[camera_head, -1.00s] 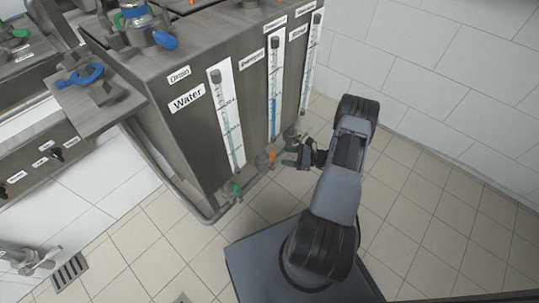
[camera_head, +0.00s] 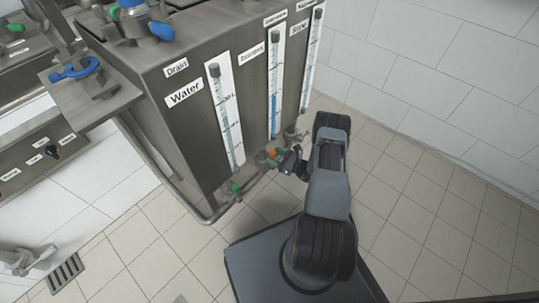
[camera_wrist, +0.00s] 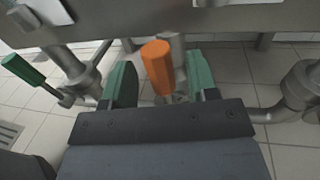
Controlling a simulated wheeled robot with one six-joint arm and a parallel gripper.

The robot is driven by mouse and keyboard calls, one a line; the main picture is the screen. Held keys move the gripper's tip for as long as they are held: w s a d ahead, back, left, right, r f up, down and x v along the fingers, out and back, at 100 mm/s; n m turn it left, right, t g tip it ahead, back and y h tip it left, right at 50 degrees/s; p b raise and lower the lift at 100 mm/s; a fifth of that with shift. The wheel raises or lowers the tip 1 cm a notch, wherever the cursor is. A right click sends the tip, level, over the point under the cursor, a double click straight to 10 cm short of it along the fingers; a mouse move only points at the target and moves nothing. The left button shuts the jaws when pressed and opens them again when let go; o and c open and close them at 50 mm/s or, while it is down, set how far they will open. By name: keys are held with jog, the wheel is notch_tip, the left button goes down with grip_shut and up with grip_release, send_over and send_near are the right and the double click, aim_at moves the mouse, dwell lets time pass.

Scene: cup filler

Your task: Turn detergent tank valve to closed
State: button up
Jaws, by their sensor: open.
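The detergent tank valve has an orange handle (camera_head: 272,153), low on the tank front below the middle gauge. In the wrist view the orange handle (camera_wrist: 158,68) stands between the two green fingers of my gripper (camera_wrist: 162,82). The jaws are open, with a visible gap on each side of the handle. In the head view my gripper (camera_head: 284,163) is right at this valve, and its fingers are partly hard to make out. The valve body is partly hidden behind the gripper.
The water valve with a green handle (camera_head: 236,188) is to the left; its handle also shows in the wrist view (camera_wrist: 24,70). Another pipe fitting (camera_wrist: 304,88) is close on the right. The steel tank (camera_head: 185,125) rises above, and tiled floor (camera_head: 420,215) is clear to the right.

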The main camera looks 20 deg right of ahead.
jog(key=shift+b+x, duration=0.3)
jog(key=shift+x, duration=1.4)
grip_shut()
